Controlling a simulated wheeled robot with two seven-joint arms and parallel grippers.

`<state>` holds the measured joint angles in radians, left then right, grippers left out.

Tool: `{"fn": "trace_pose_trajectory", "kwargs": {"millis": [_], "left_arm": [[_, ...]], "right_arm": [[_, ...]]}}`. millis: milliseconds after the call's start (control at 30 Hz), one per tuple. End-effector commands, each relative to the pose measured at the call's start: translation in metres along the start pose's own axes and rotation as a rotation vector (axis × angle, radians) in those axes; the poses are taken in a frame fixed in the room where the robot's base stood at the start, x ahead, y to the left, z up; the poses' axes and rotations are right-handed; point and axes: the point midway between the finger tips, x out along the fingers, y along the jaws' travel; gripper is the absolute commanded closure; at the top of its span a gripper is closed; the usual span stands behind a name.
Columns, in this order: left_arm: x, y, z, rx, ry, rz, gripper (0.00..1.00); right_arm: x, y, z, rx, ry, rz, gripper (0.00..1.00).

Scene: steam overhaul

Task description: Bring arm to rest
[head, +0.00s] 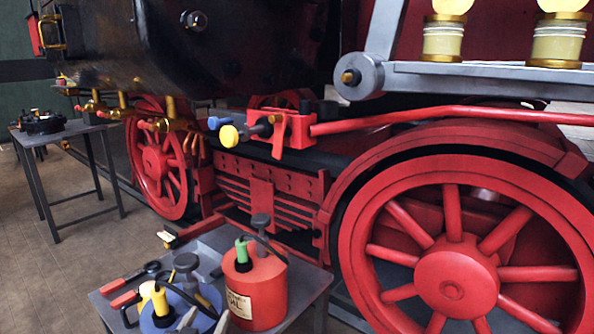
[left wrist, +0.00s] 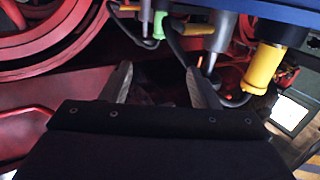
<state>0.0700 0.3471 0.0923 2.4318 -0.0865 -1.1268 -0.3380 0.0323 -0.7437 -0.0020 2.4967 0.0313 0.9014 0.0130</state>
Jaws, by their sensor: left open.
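My left gripper (head: 205,320) shows only as two grey fingertips at the bottom edge of the head view. They are over the front of the near table, by the blue can (head: 180,310) and the red oil can (head: 255,288). In the left wrist view the two fingers of the gripper (left wrist: 161,85) stand apart with no object held between them. The green spout piece (left wrist: 159,25) and the yellow handle (left wrist: 262,68) show beyond the fingers. Whether the fingers touch a can is hard to tell. My right gripper is in neither view.
The near grey table (head: 312,283) also carries red-handled tools (head: 122,283). The red locomotive wheel (head: 455,275) stands close on the right. A second table (head: 65,130) with a dark object stands far left. Open floor (head: 45,265) lies left of the near table.

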Motion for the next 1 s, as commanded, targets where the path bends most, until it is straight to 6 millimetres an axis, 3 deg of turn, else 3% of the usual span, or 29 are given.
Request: {"fn": "trace_pose_trajectory", "kwargs": {"millis": [367,567,733,1000], "left_arm": [[-0.018,-0.008,-0.003,-0.039,-0.163,0.019,0.45],[-0.045,-0.014,-0.004,-0.092,-0.318,0.027,0.45],[-0.097,-0.018,-0.001,-0.186,-0.528,0.03,0.45],[-0.186,-0.007,0.01,-0.332,-0.815,0.042,0.45]], "right_arm": [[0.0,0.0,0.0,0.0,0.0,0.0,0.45],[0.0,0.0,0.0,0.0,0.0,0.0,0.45],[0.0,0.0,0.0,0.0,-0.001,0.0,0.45],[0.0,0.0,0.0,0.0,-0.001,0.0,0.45]]}}
